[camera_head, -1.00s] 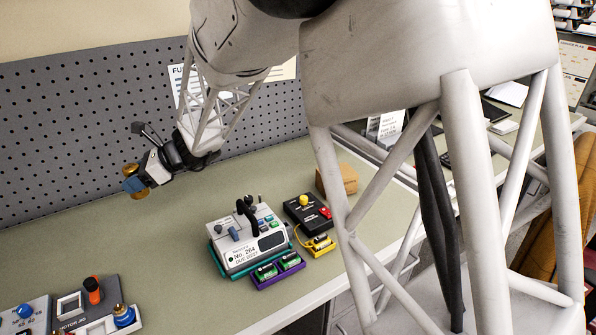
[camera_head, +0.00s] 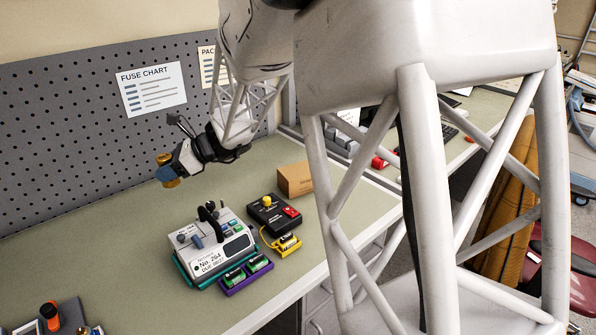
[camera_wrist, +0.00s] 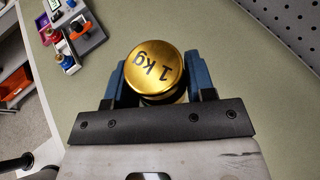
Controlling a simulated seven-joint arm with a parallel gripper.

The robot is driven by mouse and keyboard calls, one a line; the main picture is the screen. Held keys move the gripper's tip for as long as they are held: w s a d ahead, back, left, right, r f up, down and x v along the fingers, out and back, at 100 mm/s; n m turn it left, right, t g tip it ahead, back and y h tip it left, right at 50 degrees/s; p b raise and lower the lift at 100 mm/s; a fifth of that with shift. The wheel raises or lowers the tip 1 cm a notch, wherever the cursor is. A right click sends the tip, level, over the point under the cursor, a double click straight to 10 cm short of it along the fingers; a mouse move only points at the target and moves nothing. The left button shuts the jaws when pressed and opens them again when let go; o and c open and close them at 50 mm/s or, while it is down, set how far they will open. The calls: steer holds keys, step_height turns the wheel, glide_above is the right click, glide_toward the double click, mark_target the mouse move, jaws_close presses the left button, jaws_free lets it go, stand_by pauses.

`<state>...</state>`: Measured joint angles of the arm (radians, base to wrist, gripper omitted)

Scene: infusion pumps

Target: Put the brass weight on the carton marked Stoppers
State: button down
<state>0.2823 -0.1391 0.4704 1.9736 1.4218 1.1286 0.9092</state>
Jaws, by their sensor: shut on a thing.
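The brass weight (camera_wrist: 154,70), a gold cylinder marked 1 kg, sits between the blue fingers of my gripper (camera_wrist: 160,82) in the wrist view. In the head view my gripper (camera_head: 164,169) is shut on the weight (camera_head: 171,183) and holds it above the bench, near the pegboard. A plain brown carton (camera_head: 295,180) stands on the bench to the right of my gripper, behind a black box. Its marking is too small to read. Its right end is partly hidden by my arm.
An infusion pump (camera_head: 212,245) on a teal base stands in front, with a purple battery tray (camera_head: 246,277) beside it. A black box (camera_head: 273,212) with a yellow knob and a yellow battery holder (camera_head: 286,246) stand near the carton.

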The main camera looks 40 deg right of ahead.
steer(key=s+d+m+t+h, duration=0.1)
steer(key=s+d+m, duration=0.1)
steer(key=s+d, duration=0.6)
steer(key=s+d+m+t+h, duration=0.15)
steer(key=s+d, duration=0.25)
steer(key=d, duration=0.9)
steer(key=s+d+m+t+h, duration=0.2)
steer(key=s+d, duration=0.4)
steer(key=d, duration=0.4)
steer(key=shift+y, duration=0.25)
step_height(320, 180, down, 5)
steer(key=shift+s+f, duration=0.1)
steer(key=shift+f, duration=0.05)
glide_above(298, 170)
steer(key=shift+f, duration=0.7)
steer(key=shift+f, duration=0.15)
steer(key=shift+f, duration=1.6)
